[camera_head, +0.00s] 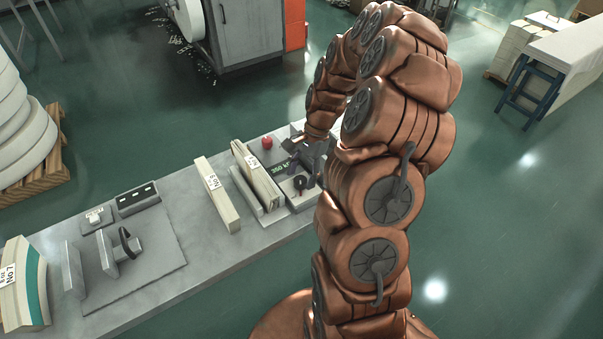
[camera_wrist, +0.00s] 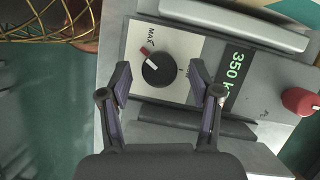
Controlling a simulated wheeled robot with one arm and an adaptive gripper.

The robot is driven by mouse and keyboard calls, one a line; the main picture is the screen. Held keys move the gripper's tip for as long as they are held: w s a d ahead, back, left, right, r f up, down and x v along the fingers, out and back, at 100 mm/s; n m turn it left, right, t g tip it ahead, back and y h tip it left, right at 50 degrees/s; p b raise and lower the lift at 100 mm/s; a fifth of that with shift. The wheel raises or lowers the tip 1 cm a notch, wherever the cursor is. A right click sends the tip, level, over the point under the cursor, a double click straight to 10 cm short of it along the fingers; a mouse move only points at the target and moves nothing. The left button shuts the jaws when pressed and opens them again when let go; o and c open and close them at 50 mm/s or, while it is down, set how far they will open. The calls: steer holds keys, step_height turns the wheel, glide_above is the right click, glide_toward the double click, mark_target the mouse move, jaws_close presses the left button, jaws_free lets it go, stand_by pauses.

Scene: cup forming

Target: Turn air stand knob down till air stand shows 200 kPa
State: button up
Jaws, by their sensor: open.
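The air stand (camera_head: 302,201) is a grey box on the bench, and it also shows in the wrist view (camera_wrist: 209,50). Its round black knob (camera_wrist: 158,73) sits on a pale plate, with a red and white pointer turned toward the MAX mark. In the head view the knob (camera_head: 300,182) looks small and dark. The display (camera_wrist: 235,75) shows 350 in green, followed by a k; the rest of the unit is cut off. My gripper (camera_wrist: 160,66) is open, with one finger on each side of the knob and a visible gap to it.
A metal fixture (camera_head: 120,250) is farther left. A golden wire basket-like object (camera_wrist: 50,20) shows at the wrist view's upper left.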

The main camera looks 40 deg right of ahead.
steer(key=shift+a+f, duration=0.15)
steer(key=shift+f, duration=0.1)
steer(key=c, duration=1.1)
steer(key=shift+f+b, duration=0.1)
steer(key=shift+b, duration=0.25)
